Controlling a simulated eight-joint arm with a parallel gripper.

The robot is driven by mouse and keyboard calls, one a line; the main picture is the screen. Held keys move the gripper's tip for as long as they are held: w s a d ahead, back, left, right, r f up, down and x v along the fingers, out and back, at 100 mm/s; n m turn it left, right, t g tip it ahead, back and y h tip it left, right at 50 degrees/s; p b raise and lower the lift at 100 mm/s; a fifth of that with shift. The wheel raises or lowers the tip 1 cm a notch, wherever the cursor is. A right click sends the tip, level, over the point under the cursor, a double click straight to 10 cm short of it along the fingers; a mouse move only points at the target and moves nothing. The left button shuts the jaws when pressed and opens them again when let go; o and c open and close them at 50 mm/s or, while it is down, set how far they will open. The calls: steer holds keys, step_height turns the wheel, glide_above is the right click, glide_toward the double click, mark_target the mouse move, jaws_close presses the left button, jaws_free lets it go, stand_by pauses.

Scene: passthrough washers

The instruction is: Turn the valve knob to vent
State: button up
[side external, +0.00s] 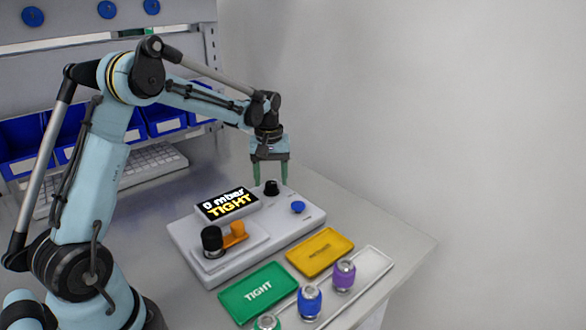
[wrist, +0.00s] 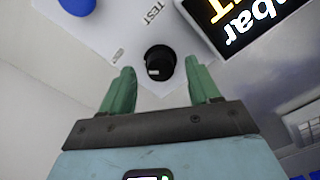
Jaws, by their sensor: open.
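The black valve knob (side external: 272,188) stands at the back right of the light grey test device (side external: 290,218), beside its display. In the wrist view the knob (wrist: 160,62) has a small white mark on its near side and the word TEST printed near it. My gripper (side external: 270,180) has green fingers that point down at the knob. In the wrist view my gripper (wrist: 161,80) is open, one finger to each side of the knob and a little short of it. I cannot tell its exact height above the knob. No vent label can be read.
The display (side external: 229,203) reads "0 mbar TIGHT". A blue button (side external: 297,207) and an orange clamp (side external: 235,235) are on the device. A green TIGHT tray (side external: 258,291), a yellow tray (side external: 320,252) and a rack of coloured parts (side external: 343,275) lie in front. A wall stands behind.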

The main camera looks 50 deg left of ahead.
mark_target(271, 183)
step_height(271, 183, up, 10)
steer(key=shift+r, duration=0.2)
stand_by(0.3)
steer(key=s+d+f+m+t, duration=0.2)
steer(key=s+d+m+t, duration=0.5)
steer(key=s+d+m, duration=0.4)
steer(key=s+d, duration=0.4)
steer(key=d, duration=0.1)
steer(key=shift+d+f, duration=0.15)
steer(key=shift+d, duration=0.25)
